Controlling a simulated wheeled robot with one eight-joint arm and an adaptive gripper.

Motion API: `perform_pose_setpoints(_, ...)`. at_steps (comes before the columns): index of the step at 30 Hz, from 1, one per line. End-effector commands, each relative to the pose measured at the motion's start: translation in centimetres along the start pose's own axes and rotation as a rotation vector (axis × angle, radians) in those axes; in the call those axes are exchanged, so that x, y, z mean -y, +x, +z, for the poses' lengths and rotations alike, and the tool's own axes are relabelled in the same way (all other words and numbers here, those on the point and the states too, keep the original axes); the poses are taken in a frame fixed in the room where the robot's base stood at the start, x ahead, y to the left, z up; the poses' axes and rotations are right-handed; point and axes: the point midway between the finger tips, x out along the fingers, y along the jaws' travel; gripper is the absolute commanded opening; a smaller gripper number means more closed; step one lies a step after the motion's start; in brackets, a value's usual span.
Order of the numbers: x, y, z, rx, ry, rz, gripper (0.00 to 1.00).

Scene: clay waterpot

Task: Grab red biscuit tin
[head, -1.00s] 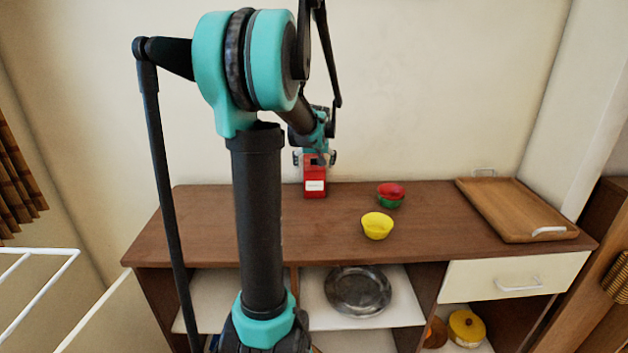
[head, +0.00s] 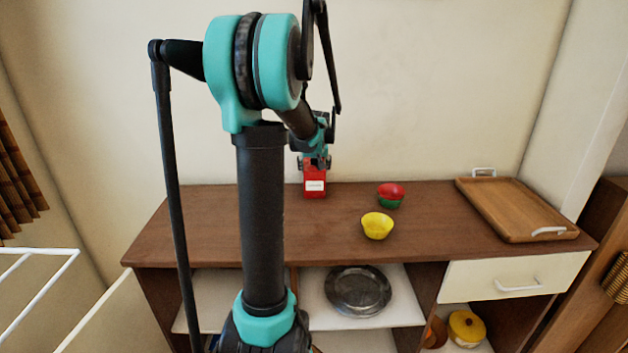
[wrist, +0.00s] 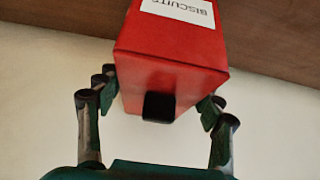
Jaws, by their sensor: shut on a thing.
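The red biscuit tin (head: 315,182) with a white label is upright at the back of the brown cabinet top, close to the wall. I cannot tell whether its base touches the surface. In the wrist view the tin (wrist: 165,62) shows its label reading "BISCUITS" and a black knob. My gripper (head: 314,162) is above the tin and shut on its upper part. In the wrist view the fingers of my gripper (wrist: 158,105) lie on both sides of the tin.
A wooden tray (head: 505,212) lies at the right end. A metal plate (head: 357,291) and a yellow pot (head: 466,327) are on shelves below.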

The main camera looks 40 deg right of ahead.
Motion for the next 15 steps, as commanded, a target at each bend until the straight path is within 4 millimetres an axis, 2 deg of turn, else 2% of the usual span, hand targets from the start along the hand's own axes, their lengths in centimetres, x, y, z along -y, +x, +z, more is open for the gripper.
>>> perform_pose_setpoints(1, 0.0, 0.0, -0.01, 0.0, 0.0, 0.0, 0.22)
perform_pose_setpoints(5, 0.0, 0.0, -0.01, 0.0, 0.0, 0.0, 0.07)
perform_pose_setpoints(15, 0.0, -0.32, -0.06, -0.001, 0.0, 0.0, 0.07)
